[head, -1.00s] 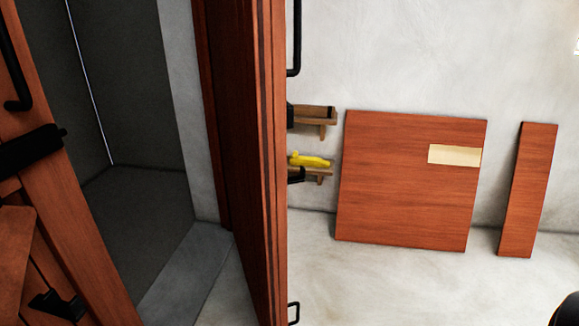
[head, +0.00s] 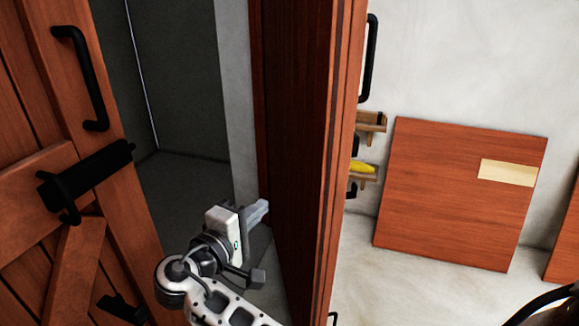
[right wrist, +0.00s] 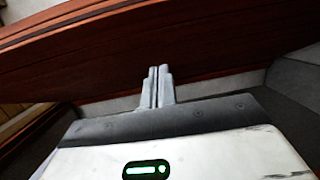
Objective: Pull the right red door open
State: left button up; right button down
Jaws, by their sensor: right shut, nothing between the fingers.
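The right red door (head: 305,150) stands open, seen nearly edge-on in the head view, with a black handle (head: 369,60) on its right face. My right gripper (head: 262,208) is in the doorway, left of this door, close to its inner face. In the right wrist view the gripper's fingers (right wrist: 157,85) are together and empty, pointing at the door's dark red wood (right wrist: 160,50). I cannot tell whether they touch it. The left red door (head: 40,170) shows at the left with a black handle (head: 85,80) and a black bolt (head: 85,175). My left gripper is not in view.
Behind the doorway lies a dark grey room (head: 190,90). To the right, a red-brown panel (head: 450,200) leans on the pale wall, near small wooden shelves (head: 370,122) and a yellow object (head: 362,168). Pale floor (head: 400,290) lies open in front of the panel.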

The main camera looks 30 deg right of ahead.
jog(key=r, duration=0.2)
jog(key=h+p, duration=0.1)
jog(key=p, duration=0.1)
send_near(316, 169)
jog(key=w+d, duration=0.1)
jog(key=w, duration=0.3)
jog(key=d, duration=0.1)
jog(key=d+p, duration=0.1)
jog(key=d, duration=0.1)
jog(key=shift+s+d+r+m+g+p, duration=0.2)
jog(key=shift+s+d+m+g+p, duration=0.1)
jog(key=shift+p, duration=0.1)
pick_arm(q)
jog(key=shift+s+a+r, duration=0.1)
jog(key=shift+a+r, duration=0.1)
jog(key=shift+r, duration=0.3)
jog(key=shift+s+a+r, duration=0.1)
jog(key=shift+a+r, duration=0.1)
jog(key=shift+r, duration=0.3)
pick_arm(e)
jog(key=shift+s+d+f, duration=0.1)
jog(key=shift+d, duration=0.25)
jog(key=shift+d, duration=0.1)
